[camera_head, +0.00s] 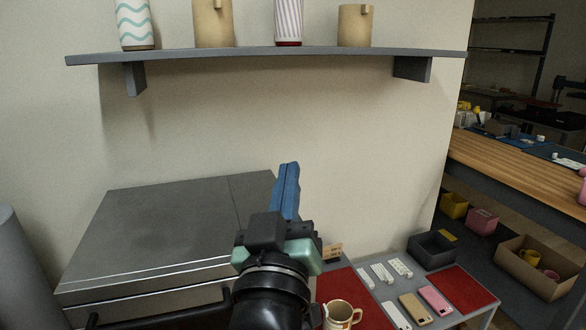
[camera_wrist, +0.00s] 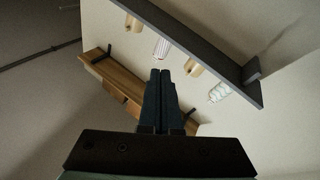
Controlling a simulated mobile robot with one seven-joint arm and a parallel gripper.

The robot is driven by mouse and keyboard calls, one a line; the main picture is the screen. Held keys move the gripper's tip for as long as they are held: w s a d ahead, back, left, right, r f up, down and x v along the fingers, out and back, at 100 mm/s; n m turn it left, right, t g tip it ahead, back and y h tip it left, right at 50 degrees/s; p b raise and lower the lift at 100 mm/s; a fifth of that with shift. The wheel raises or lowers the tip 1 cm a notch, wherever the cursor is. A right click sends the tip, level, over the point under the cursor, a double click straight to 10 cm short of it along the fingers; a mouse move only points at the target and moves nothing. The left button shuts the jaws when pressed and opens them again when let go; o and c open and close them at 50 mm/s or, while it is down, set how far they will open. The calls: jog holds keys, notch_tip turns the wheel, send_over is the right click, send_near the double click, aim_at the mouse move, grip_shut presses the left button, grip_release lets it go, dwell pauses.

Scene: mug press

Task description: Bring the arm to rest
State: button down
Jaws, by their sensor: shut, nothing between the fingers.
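My gripper (camera_head: 289,168) points upward in front of the wall in the head view, with its blue fingers together and nothing between them. In the wrist view the dark fingers (camera_wrist: 161,72) also lie side by side, shut and empty. The lower part of my arm is cut off by the bottom edge of the head view.
A wall shelf (camera_head: 270,53) holds a wavy-striped cup (camera_head: 134,25), tan mugs and a striped cup. A grey box (camera_head: 165,230) stands left. A low table has red mats (camera_head: 440,287), phones, a dark tray (camera_head: 432,248) and a patterned mug (camera_head: 340,314). A wooden workbench (camera_head: 515,170) is right.

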jog(key=s+r+m+t+y+p, duration=0.1)
jog(key=s+r+t, duration=0.2)
jog(key=s+r, duration=0.65)
jog(key=s+r+m+t+y+p, duration=0.1)
jog(key=s+r+m+t, duration=0.15)
jog(key=s+r, duration=0.65)
jog(key=w+r+p, duration=0.2)
jog(key=r+p, duration=1)
jog(key=r, duration=0.2)
jog(key=w+r+p, duration=0.2)
jog(key=r+p, duration=1.1)
jog(key=r, duration=0.1)
jog(key=shift+d+n, duration=0.25)
jog(key=shift+n, duration=0.2)
jog(key=shift+w, duration=0.1)
